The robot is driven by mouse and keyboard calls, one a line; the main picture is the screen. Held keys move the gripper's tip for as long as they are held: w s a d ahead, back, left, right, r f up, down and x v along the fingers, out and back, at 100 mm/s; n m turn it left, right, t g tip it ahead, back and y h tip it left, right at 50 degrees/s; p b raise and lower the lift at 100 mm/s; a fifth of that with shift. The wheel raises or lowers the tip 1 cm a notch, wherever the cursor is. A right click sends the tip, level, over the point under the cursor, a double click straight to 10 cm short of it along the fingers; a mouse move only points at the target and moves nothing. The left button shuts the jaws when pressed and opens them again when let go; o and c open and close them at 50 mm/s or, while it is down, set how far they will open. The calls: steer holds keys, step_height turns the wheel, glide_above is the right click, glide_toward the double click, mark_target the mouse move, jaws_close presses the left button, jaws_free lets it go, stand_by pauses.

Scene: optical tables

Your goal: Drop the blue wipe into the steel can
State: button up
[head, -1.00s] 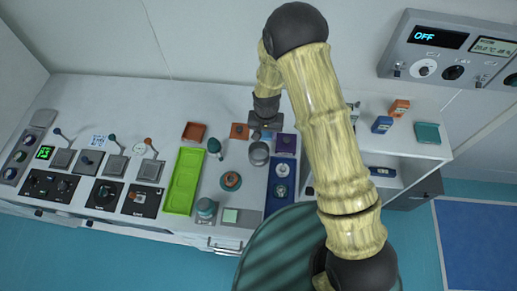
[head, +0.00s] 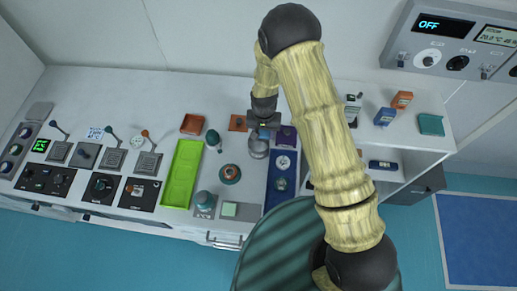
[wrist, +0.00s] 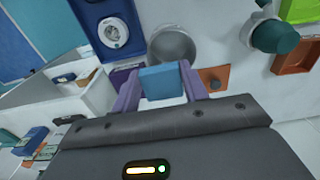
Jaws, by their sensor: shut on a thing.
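The blue wipe (wrist: 162,82) is a small folded block between the two fingers of my gripper (wrist: 160,88) in the wrist view. My gripper is shut on it. The steel can (wrist: 172,45) stands just beyond the wipe, with its round mouth partly in view. The wipe is apart from the can in the picture; its height over the rim is hard to tell. In the head view my gripper (head: 262,123) is at the back edge of the can (head: 258,148) and overlaps its top. The wipe is too small to make out there.
A blue tray (head: 270,196) with round parts lies right of the can. A teal-topped bottle (head: 213,138) and an orange-brown square (head: 238,122) stand to its left. A green tray (head: 182,175) lies further left. A purple block (head: 287,133) is close on the right.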

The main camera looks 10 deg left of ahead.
steer(key=shift+f, duration=0.5)
steer(key=o, duration=1.1)
steer(key=shift+r, duration=0.1)
steer(key=shift+w+r+b, duration=0.1)
steer(key=shift+r+b, duration=0.3)
steer(key=shift+r, duration=0.15)
step_height(320, 180, up, 16)
steer(key=b, duration=0.5)
